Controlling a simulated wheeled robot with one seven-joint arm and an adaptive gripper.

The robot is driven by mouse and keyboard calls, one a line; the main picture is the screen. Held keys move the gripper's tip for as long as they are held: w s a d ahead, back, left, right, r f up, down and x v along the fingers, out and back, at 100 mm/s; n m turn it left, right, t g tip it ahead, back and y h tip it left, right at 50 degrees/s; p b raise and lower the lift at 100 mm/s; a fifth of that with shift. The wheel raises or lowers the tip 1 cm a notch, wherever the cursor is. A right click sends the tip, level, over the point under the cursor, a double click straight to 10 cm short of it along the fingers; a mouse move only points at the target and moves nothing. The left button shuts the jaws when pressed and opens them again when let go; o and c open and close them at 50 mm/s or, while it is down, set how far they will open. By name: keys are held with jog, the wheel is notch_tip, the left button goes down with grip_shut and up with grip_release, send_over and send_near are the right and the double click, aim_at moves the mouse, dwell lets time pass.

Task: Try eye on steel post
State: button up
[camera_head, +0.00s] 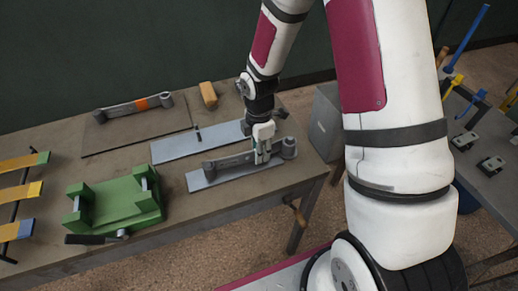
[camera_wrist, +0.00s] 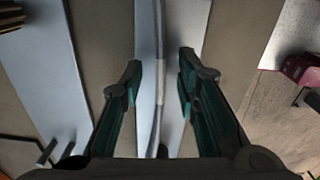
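A grey leaf spring (camera_head: 230,162) with a thick round eye at each end lies along the front pale plate (camera_head: 205,182). My gripper (camera_head: 263,150) is over the spring near its right eye (camera_head: 289,147). In the wrist view the spring (camera_wrist: 158,60) runs as a narrow strip between the two teal fingers of my gripper (camera_wrist: 158,82). The fingers are apart, with a gap on both sides of the spring. A short dark upright post (camera_head: 198,136) shows at the middle pale plate (camera_head: 172,149). Whether it is the steel post is unclear.
Another spring with an orange band (camera_head: 141,103) lies on a dark plate at the back left. A wooden block (camera_head: 208,94) stands behind. A green vice-like fixture (camera_head: 115,204) and a rack of coloured bars (camera_head: 22,195) occupy the left. Bare tabletop (camera_head: 195,212) shows at the front.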

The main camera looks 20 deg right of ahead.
notch_tip(320, 180, up, 12)
dwell(0.6)
dwell(0.4)
jog(key=s+r+m+t+h, duration=0.1)
jog(key=s+r+m, duration=0.3)
jog(key=r, duration=0.3)
jog(key=s+r+m+t, duration=0.1)
jog(key=s+r+m, duration=0.3)
jog(key=r, duration=0.2)
jog(key=s+r+m+t, duration=0.1)
jog(key=s+r+m, duration=0.2)
jog(key=s+m, duration=0.2)
jog(key=s+r+m+t+y, duration=0.1)
jog(key=s+r+m+t, duration=0.1)
jog(key=s+r+m, duration=0.2)
jog(key=s+m, duration=0.1)
jog(key=s, duration=0.2)
jog(key=shift+s+m, duration=0.25)
jog(key=shift+m, duration=0.15)
